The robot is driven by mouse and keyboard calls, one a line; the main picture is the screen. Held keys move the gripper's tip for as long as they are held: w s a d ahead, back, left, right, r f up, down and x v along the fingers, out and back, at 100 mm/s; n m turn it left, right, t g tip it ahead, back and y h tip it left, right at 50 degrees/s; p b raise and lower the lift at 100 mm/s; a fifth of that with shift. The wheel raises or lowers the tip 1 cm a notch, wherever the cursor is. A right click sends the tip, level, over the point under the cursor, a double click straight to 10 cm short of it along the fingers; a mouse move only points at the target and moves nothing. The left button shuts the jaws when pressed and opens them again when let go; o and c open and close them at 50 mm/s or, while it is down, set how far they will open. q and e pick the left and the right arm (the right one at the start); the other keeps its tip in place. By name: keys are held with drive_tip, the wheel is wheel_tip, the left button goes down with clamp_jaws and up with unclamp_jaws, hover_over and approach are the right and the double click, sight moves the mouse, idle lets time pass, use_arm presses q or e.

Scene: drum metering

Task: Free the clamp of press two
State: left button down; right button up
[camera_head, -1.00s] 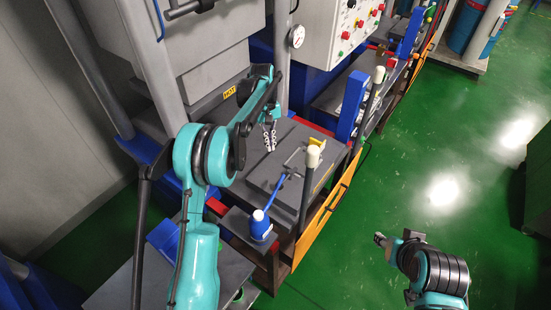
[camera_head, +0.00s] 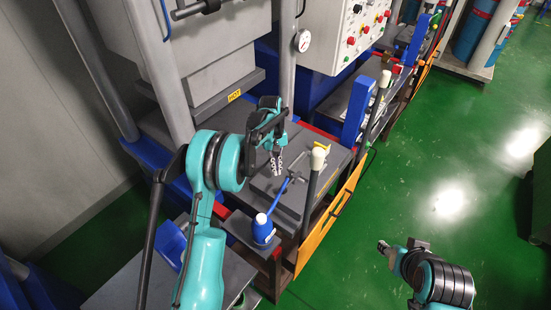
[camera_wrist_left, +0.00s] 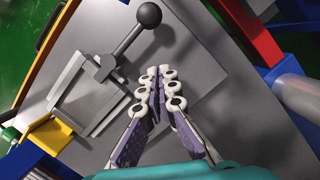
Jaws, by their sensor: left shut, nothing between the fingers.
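The clamp (camera_wrist_left: 98,70) sits on the grey plate of a press. In the left wrist view it has a lever arm ending in a black ball knob (camera_wrist_left: 148,14), left of and beyond my fingertips. In the head view the clamp (camera_head: 296,178) shows small on the plate. My left gripper (camera_head: 277,168) is just left of it, above the plate. In the left wrist view the left gripper (camera_wrist_left: 160,72) is shut and empty, its fingertips together, apart from the knob. My right gripper (camera_head: 383,246) is over the green floor at the right; its fingers are too small to read.
A blue bottle with a spout (camera_head: 263,230) stands on a front ledge. A white-topped lever (camera_head: 319,157) rises right of the clamp. A yellow part (camera_wrist_left: 48,134) lies beside the clamp. A HOT label (camera_head: 234,96) marks the press block. Green floor is free at right.

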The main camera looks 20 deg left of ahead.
sight(291, 181)
use_arm(q)
drive_tip(key=s+d, duration=0.1)
drive_tip(key=s+d+f, duration=0.1)
drive_tip(key=s, duration=0.1)
drive_tip(key=shift+s+d, duration=0.15)
drive_tip(key=shift+d, duration=0.05)
drive_tip(key=n, duration=0.1)
drive_tip(key=s+d+n+b, duration=0.1)
drive_tip(key=shift+n, duration=0.3)
drive_tip(key=shift+s+d+n+t+b, duration=0.25)
drive_tip(key=shift+d+n+t+b, duration=0.1)
drive_tip(key=shift+d, duration=0.2)
drive_tip(key=shift+a, duration=0.1)
